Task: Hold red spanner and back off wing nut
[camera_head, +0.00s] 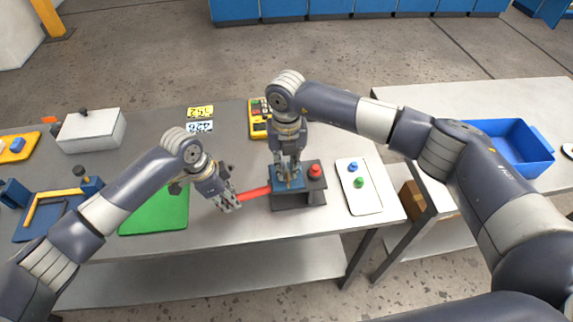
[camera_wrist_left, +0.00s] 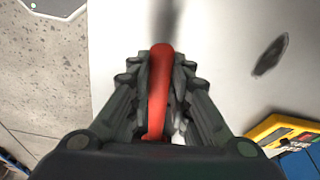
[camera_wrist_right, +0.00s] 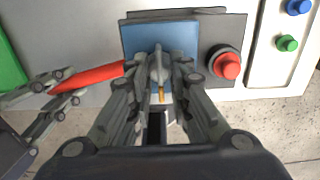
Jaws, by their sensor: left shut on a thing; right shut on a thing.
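The red spanner (camera_head: 254,192) reaches from my left gripper (camera_head: 229,204) to the dark fixture block (camera_head: 297,199) on the table. My left gripper is shut on its handle, which also shows between the fingers in the left wrist view (camera_wrist_left: 158,85). My right gripper (camera_head: 287,172) points down over the block's blue plate (camera_wrist_right: 135,38). In the right wrist view its fingers are shut around the grey wing nut (camera_wrist_right: 159,66). A short brass-coloured piece (camera_wrist_right: 161,95) shows below the nut. The spanner's far end is hidden behind the right gripper's fingers.
A red push button (camera_head: 315,170) stands on the block's right side. A white tray (camera_head: 372,205) with blue and green knobs lies to the right. A green mat (camera_head: 155,212), white box (camera_head: 92,131) and yellow device (camera_head: 257,128) lie around. A blue bin (camera_head: 541,160) is far right.

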